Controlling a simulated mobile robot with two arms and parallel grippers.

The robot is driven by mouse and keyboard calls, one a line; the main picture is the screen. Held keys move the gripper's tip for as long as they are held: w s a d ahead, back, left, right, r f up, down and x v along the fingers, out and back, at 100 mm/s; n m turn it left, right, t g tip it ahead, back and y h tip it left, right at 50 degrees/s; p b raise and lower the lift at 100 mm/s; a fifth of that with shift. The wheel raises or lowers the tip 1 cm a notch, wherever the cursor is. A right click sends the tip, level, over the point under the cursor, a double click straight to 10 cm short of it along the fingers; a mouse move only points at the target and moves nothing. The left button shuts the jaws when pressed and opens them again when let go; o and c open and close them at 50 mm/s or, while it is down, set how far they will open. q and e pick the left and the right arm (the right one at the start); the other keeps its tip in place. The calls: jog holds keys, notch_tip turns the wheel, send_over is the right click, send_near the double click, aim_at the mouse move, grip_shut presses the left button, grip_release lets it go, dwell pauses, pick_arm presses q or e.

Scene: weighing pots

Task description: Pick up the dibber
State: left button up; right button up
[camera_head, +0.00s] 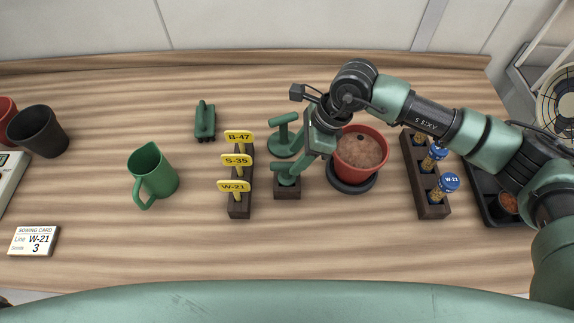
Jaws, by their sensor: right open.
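The dibber (286,179) is green with a T-shaped handle. It stands in a small dark wooden block (288,194), its lower part hidden in the block. My right gripper (302,164) is open, pointing down right at the dibber's handle and partly overlapping it. I cannot tell whether the fingers touch it. My left gripper is not in view.
A green T-handled tool (283,135) on a round base stands just behind. A terracotta pot (360,154) of soil on a dark saucer (351,184) is close right. A label rack (239,207) is left, a green jug (153,172) further left. The front strip is clear.

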aim_at(291, 164)
jog(key=p+x, duration=0.1)
jog(key=x, duration=0.1)
jog(key=p+x, duration=0.1)
jog(key=x, duration=0.2)
jog(key=shift+s+a+f, duration=0.15)
jog(key=shift+s+a, duration=0.05)
jog(key=shift+a, duration=0.1)
jog(key=shift+f, duration=0.2)
grip_shut()
